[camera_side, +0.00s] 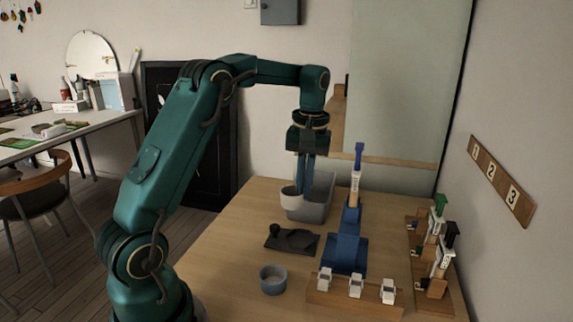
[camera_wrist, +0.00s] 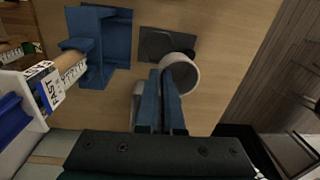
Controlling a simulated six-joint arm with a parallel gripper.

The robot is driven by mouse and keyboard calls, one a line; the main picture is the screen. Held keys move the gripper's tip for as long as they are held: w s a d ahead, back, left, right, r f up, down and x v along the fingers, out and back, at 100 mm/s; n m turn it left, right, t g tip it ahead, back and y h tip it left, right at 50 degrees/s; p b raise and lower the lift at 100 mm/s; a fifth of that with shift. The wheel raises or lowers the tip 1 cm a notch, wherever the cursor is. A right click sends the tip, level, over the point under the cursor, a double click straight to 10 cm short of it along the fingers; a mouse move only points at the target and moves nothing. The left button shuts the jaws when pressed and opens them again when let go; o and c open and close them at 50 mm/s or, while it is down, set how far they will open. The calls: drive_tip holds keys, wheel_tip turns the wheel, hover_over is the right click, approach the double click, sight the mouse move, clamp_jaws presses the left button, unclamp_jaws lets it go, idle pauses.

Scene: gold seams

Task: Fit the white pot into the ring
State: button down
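The white pot (camera_side: 289,199) is at my fingertips, above the far part of the wooden table. In the wrist view, the pot (camera_wrist: 188,77) shows its round open mouth. My gripper (camera_side: 304,190) points straight down, its two blue fingers close together at the pot's rim; the fingertips (camera_wrist: 166,78) appear closed on the pot's wall, one partly hidden inside. A grey-blue round, open-topped piece (camera_side: 272,281), which looks like the ring, stands on the near part of the table, left of the white blocks. It is not in the wrist view.
A grey bin (camera_side: 318,210) stands right beside the pot. A dark board (camera_side: 299,242) with a small round piece lies in front. A blue stand (camera_side: 347,244) holds an upright tool on the right. A wooden rack (camera_side: 337,300) with white blocks is at the front.

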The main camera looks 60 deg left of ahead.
drive_tip(key=shift+m, duration=0.4)
drive_tip(key=shift+w+d+f, duration=0.2)
drive_tip(key=shift+d+f, duration=0.05)
drive_tip(key=shift+f, duration=0.85)
drive_tip(key=shift+w+d+f, duration=0.15)
drive_tip(key=shift+d+f, duration=0.15)
drive_tip(key=shift+f, duration=0.8)
drive_tip(key=shift+w+d+f, duration=0.2)
drive_tip(key=shift+d+f, duration=0.05)
drive_tip(key=shift+f, duration=0.85)
drive_tip(key=shift+f, duration=1.35)
idle(0.4)
drive_tip(key=c, duration=1)
unclamp_jaws()
drive_tip(key=shift+r, duration=0.15)
drive_tip(key=shift+w+d+r, duration=0.1)
drive_tip(key=shift+d+r, duration=0.05)
drive_tip(key=shift+r, duration=2.25)
